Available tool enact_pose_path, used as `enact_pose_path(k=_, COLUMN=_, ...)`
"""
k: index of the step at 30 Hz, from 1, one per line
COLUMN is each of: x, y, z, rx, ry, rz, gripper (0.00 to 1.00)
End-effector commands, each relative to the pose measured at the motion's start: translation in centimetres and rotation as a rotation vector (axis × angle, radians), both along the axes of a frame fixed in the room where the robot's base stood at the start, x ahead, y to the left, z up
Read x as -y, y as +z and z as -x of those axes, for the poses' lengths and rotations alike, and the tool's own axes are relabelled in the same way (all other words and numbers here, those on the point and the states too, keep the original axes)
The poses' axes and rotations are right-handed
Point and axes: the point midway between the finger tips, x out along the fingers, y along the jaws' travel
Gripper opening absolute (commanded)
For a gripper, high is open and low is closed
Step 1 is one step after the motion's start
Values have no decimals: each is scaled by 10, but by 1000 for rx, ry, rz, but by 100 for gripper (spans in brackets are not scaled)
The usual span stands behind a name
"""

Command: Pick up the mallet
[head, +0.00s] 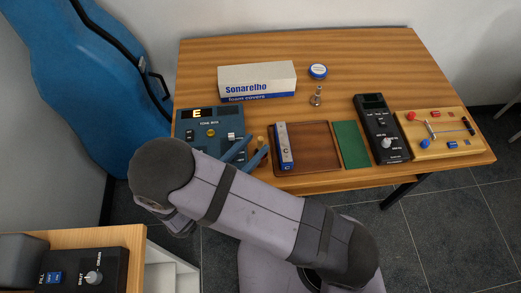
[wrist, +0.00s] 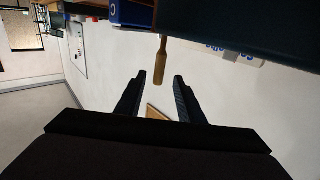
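The mallet (head: 260,143) shows in the head view only as a small piece of wooden handle between the blue tone box and the tray, beside my fingers. In the wrist view its wooden handle (wrist: 161,66) points down from the top of the picture, roughly centred between my fingers but beyond their tips. The mallet's head cannot be made out. My gripper (wrist: 161,76) is open and empty, and does not touch the handle. In the head view my gripper (head: 249,153) is at the table's front edge, with my arm hiding part of the tone box.
A brown tray (head: 318,160) holds a blue-and-white chime bar (head: 284,148) right of my gripper. The tone box (head: 205,122) is close on the left. Further right are a green pad (head: 350,145), black device (head: 374,125) and wooden circuit board (head: 440,145). A white box (head: 257,78) stands behind.

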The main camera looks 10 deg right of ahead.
Motion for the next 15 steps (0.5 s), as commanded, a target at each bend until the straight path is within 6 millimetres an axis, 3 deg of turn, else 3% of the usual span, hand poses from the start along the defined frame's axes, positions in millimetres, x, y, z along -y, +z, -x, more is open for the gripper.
enact_pose_path(k=15, x=15, y=-4, z=-15, rx=-1, ry=-1, rz=-1, gripper=35)
